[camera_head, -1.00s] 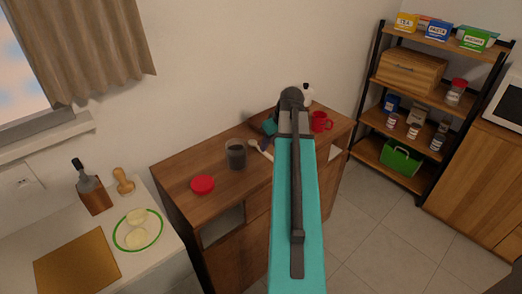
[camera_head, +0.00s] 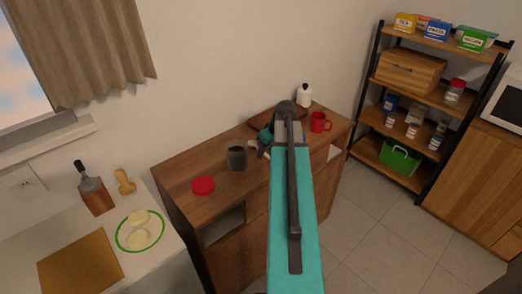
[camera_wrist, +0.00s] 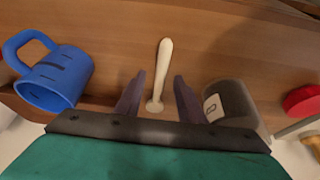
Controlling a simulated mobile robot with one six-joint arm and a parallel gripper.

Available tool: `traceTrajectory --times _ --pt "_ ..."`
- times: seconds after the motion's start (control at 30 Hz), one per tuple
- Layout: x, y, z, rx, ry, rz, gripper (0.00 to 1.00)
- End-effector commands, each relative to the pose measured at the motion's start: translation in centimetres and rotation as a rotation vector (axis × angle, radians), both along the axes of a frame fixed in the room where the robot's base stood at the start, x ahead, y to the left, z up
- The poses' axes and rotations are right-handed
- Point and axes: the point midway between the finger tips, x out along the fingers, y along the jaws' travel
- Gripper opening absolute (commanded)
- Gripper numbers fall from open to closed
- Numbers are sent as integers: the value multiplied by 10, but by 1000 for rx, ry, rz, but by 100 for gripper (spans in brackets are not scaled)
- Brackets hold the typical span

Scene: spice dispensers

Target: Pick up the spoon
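The spoon (camera_wrist: 164,65) is pale and slim and lies on the brown wooden top in the wrist view, with its rounder end toward my gripper. My gripper (camera_wrist: 158,95) is open, with one dark finger on each side of the spoon's near part. I cannot tell whether either finger touches it. In the head view, my gripper (camera_head: 262,148) is partly behind my teal arm over the wooden cabinet, and only a pale bit of the spoon (camera_head: 252,143) shows beside it.
A dark jar (camera_head: 236,158) with a label stands close to my gripper, also in the wrist view (camera_wrist: 232,105). A blue mug (camera_wrist: 58,77) is on the other side. A red lid (camera_head: 203,185), a red mug (camera_head: 320,122) and a white bottle (camera_head: 304,95) share the cabinet top (camera_head: 185,163).

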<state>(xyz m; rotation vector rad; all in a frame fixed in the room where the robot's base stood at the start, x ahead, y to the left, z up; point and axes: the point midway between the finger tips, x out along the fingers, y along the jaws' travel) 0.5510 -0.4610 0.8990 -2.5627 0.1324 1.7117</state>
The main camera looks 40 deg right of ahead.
Motion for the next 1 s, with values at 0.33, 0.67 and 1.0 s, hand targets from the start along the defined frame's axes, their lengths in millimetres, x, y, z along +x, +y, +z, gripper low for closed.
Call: traceTrajectory --times 0.33,0.67,1.0 --pt "1 0 -1 0 0 0 36" --pt "1 1 -1 1 0 1 20" --pt "1 1 -1 1 0 1 0"
